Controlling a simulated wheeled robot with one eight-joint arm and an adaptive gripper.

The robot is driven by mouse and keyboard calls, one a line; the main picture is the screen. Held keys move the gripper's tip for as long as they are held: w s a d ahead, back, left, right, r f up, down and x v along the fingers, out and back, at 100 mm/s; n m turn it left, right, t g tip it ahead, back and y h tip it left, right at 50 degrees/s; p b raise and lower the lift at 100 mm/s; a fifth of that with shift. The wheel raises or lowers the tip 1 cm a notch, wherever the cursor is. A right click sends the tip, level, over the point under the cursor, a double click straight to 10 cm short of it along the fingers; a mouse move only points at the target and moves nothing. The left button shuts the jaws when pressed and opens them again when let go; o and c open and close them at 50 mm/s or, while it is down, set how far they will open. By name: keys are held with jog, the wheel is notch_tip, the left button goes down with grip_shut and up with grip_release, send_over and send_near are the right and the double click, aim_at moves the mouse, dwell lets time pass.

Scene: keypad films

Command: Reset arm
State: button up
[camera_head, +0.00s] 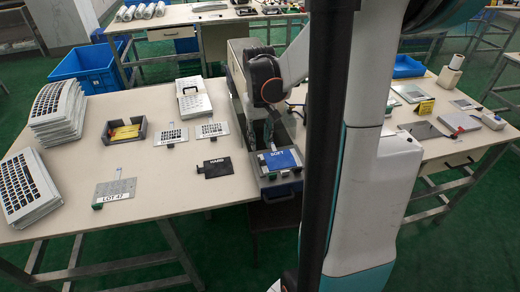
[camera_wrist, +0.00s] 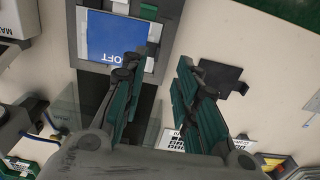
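My gripper (camera_wrist: 160,68) has green-padded fingers that stand wide apart in the wrist view, with nothing visible between them. In the head view my gripper (camera_head: 266,135) points down over the dark gap at the table's right side, just behind the blue plate marked SOFT (camera_head: 282,159). The blue plate lies on a grey tray-like unit (camera_head: 280,178). In the wrist view the blue plate (camera_wrist: 108,38) shows beyond the left finger, which overlaps its edge. My arm is bent above the tables, partly hidden by a dark column.
A black plate marked HARD (camera_head: 217,166), a LOT 42 sheet (camera_head: 115,190) and keypad sheets (camera_head: 170,134) lie on the left table (camera_head: 150,205). Keypad stacks (camera_head: 58,112), a grey tray with yellow contents (camera_head: 107,131) and a white box (camera_head: 194,102) stand there too. The right table (camera_head: 440,147) holds more items.

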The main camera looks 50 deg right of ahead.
jog(key=shift+r, duration=1.25)
